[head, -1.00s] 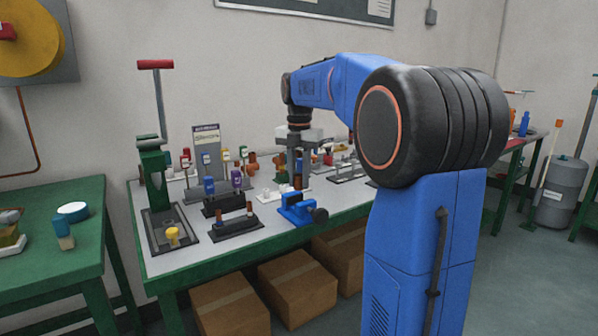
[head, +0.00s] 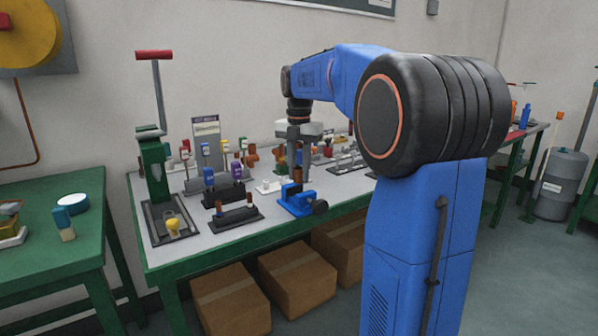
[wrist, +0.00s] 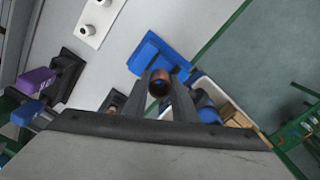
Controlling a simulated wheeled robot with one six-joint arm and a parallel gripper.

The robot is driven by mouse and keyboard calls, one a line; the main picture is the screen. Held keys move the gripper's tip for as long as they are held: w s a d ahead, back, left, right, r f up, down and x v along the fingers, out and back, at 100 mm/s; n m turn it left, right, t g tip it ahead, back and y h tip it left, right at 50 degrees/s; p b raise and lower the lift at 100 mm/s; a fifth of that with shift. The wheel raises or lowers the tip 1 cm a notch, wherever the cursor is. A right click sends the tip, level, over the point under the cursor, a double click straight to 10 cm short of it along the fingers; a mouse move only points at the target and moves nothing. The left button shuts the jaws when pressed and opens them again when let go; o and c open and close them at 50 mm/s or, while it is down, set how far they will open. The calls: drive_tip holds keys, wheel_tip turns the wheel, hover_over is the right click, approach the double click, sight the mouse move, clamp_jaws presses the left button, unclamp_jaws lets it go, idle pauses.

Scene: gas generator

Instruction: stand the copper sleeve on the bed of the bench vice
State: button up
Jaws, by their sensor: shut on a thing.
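The copper sleeve (wrist: 159,84) is held upright between the fingertips of my gripper (wrist: 160,88); the wrist view looks down on its open end. The blue bench vice (head: 297,203) stands near the front edge of the bench. It also shows in the wrist view (wrist: 148,50), under and beyond the sleeve. In the head view the sleeve (head: 297,175) appears at the vice, below my gripper (head: 298,165). I cannot tell whether its bottom touches the bed, because the fingers and sleeve cover that spot.
A black rack (head: 233,217) with brown sleeves stands left of the vice. A white block (head: 268,187) is behind it. A green press (head: 153,165) stands at the bench's left end. Blue and purple parts sit behind the rack. Cardboard boxes (head: 297,278) are under the bench.

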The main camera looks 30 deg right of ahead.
drive_tip(key=shift+f, duration=1.3)
drive_tip(key=o, duration=0.9)
drive_tip(key=shift+o, duration=0.2)
wheel_tip(320, 180, up, 17)
drive_tip(key=shift+r, duration=0.2)
drive_tip(key=shift+s, duration=0.1)
drive_tip(key=s+a+f+m+t, duration=0.1)
drive_tip(key=s+a+f+m, duration=0.4)
drive_tip(key=s+f+m, duration=0.3)
drive_tip(key=s+a+f+m+t, duration=0.2)
drive_tip(key=s+a+f+m, duration=0.3)
drive_tip(key=s+f+m, duration=0.3)
drive_tip(key=s+a+f+m+t, duration=0.1)
drive_tip(key=s+a+f+m, duration=0.4)
drive_tip(key=s+f, duration=0.9)
drive_tip(key=f+m, duration=0.1)
drive_tip(key=m, duration=0.2)
drive_tip(key=shift+a+t, duration=0.4)
